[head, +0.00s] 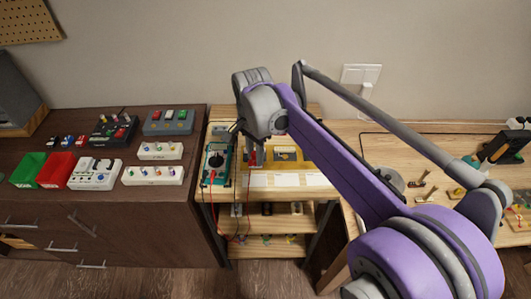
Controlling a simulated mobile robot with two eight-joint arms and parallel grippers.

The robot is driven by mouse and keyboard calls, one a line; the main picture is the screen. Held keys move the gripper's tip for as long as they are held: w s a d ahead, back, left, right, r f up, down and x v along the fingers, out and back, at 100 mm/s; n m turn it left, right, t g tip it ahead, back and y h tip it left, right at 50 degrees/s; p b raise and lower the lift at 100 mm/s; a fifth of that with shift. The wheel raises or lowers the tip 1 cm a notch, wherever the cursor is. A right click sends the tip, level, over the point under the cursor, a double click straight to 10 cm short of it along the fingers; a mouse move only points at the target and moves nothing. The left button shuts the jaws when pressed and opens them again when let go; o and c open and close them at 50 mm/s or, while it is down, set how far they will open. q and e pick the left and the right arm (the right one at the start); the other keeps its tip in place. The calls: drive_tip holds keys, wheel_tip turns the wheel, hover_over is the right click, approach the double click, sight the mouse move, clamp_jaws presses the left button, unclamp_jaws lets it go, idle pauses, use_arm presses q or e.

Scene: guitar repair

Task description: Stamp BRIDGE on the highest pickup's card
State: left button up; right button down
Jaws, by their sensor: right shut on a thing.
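My right gripper (252,152) reaches over the small wooden bench and is shut on a small red thing (252,158), which looks like a meter probe; the gripper hides most of it. A teal multimeter (215,161) with red and black leads stands just left of it. A yellow tray (309,155) lies beneath and right of the gripper, with a dark pickup (285,153) in it. White cards (285,180) lie in a row along the front of the bench; their print is too small to read. My left gripper is out of view.
A wooden workbench (347,137) with tools stands at right, partly behind my arm. Shelves sit below the cards, with leads hanging in front.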

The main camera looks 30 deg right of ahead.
sight(254, 163)
drive_tip(key=shift+a+f, duration=0.1)
drive_tip(key=shift+a, duration=0.25)
drive_tip(key=shift+w+d+f+b, duration=0.1)
drive_tip(key=shift+f+b, duration=0.5)
drive_tip(key=shift+f, duration=0.25)
wheel_tip(254, 163, down, 4)
drive_tip(key=b, duration=0.3)
drive_tip(key=shift+f, duration=0.1)
drive_tip(key=shift+f+b, duration=0.35)
drive_tip(key=shift+f, duration=0.2)
idle(1.1)
drive_tip(key=shift+r+p, duration=2.65)
drive_tip(key=shift+r, duration=0.85)
